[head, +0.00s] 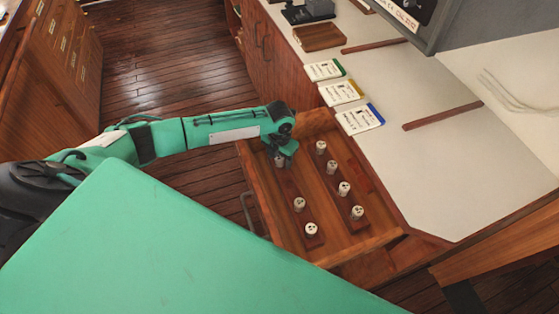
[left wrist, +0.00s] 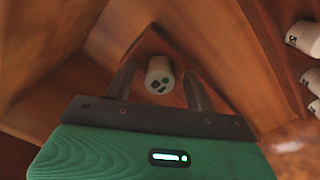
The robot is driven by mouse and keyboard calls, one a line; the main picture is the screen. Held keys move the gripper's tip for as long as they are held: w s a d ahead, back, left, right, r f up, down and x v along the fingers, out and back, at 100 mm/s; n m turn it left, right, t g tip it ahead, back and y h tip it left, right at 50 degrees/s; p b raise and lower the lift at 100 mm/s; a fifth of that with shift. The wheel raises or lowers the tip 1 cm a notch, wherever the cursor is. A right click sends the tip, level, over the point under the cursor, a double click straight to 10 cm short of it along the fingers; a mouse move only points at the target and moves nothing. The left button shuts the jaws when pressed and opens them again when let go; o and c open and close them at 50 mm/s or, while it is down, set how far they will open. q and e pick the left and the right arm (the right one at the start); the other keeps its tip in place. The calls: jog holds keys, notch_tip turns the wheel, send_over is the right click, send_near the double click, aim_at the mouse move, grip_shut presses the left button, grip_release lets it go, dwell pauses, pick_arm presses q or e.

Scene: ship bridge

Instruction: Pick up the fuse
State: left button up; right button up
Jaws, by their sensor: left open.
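An open wooden drawer (head: 323,244) holds several small white fuses standing on wooden strips. My left gripper (head: 281,160) reaches down into the drawer's far left corner, over one fuse (head: 279,161) that it partly hides. In the left wrist view my left gripper (left wrist: 160,85) is open, and this white fuse (left wrist: 159,76) with dark marks stands between its two fingers, with gaps on both sides. Other fuses stand apart from it: one at the far right (head: 321,147), one at the near left (head: 311,229). My right gripper is not in view.
Three labelled cards (head: 342,92) and a small wooden tray (head: 319,37) lie on the white counter (head: 455,160) right of the drawer. A grey box (head: 455,22) overhangs the counter. Drawer walls are close around my left gripper. The wooden floor (head: 165,60) beyond is clear.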

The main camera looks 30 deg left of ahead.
pick_arm(q)
jog(key=c, duration=1.1)
